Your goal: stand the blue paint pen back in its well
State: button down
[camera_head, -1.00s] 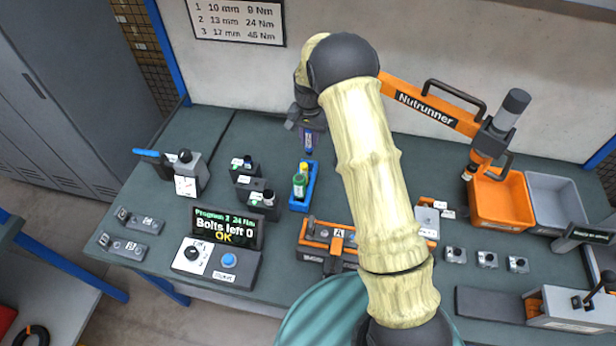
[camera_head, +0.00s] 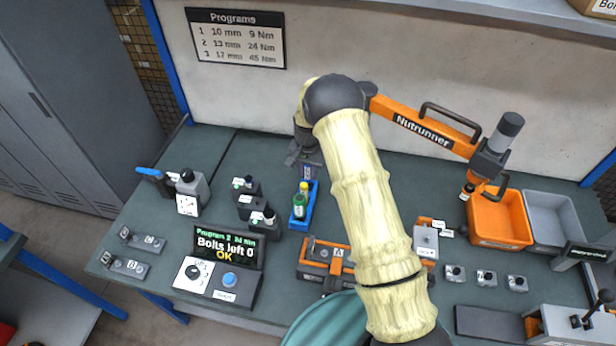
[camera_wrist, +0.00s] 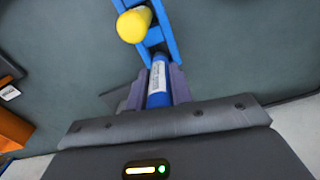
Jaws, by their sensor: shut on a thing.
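My gripper (camera_head: 306,168) is low over the far end of the blue pen rack (camera_head: 311,203). In the wrist view my gripper (camera_wrist: 154,88) is shut on the blue paint pen (camera_wrist: 158,82), which has a white label and lies between the two grey fingers. The pen is at the near end of the rack (camera_wrist: 172,40) in that view. I cannot tell whether its lower end is inside the well. A green pen (camera_head: 299,208) and a yellow-topped pen (camera_head: 304,187) stand in the rack; the yellow top (camera_wrist: 133,26) also shows in the wrist view.
Small dark holders (camera_head: 247,205) stand left of the rack. A display (camera_head: 228,247) and an orange fixture (camera_head: 322,262) stand in front. The nutrunner arm (camera_head: 424,131) and an orange bin (camera_head: 500,220) are at the right.

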aim_at(308, 178)
jog(key=shift+f+p, duration=0.6)
jog(key=shift+f, duration=1.25)
jog(key=shift+f, duration=0.1)
jog(key=c, duration=1.2)
grip_release()
jog(key=shift+c, duration=0.2)
notch_tip(308, 178, up, 11)
jog(key=b, duration=0.3)
jog(key=shift+b, duration=0.35)
jog(key=shift+r, duration=0.6)
